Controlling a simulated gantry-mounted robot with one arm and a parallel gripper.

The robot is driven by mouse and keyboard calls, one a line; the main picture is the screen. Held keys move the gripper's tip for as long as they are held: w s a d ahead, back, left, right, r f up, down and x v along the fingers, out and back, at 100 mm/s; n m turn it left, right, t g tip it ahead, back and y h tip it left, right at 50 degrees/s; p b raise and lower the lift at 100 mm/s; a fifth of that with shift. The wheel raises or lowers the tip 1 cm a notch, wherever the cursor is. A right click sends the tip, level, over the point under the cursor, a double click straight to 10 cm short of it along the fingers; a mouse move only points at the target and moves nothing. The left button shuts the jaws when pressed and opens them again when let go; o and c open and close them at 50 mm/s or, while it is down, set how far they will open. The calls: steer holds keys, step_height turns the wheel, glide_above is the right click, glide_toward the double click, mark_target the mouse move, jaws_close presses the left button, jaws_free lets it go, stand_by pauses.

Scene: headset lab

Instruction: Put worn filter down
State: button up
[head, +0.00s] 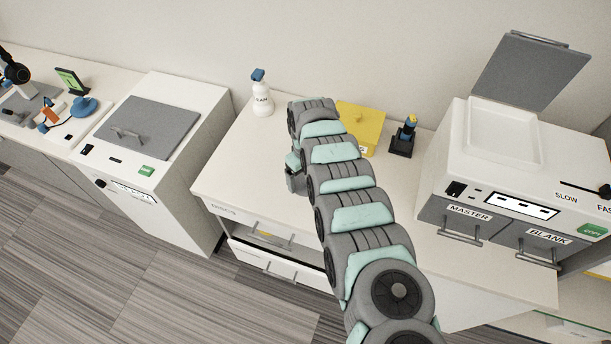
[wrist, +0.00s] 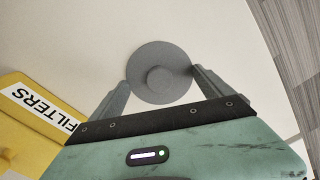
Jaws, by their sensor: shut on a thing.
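The worn filter (wrist: 160,73) is a round grey disc with a raised hub in its middle. In the wrist view my gripper (wrist: 163,82) is shut on it, with one finger at each side of the disc. The pale counter top (wrist: 60,50) lies behind the disc; I cannot tell whether the disc touches it. In the head view my gripper (head: 294,180) is above the white counter (head: 240,165), partly hidden by my arm. The filter cannot be made out there.
A yellow FILTERS box (wrist: 35,120) is close to my gripper's left in the wrist view; it also shows in the head view (head: 365,125). A spray bottle (head: 262,95) and a small black stand (head: 402,140) stand at the back. Clear counter lies left of my gripper.

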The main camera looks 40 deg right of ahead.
steer(key=o, duration=1.1)
steer(key=shift+f, duration=0.15)
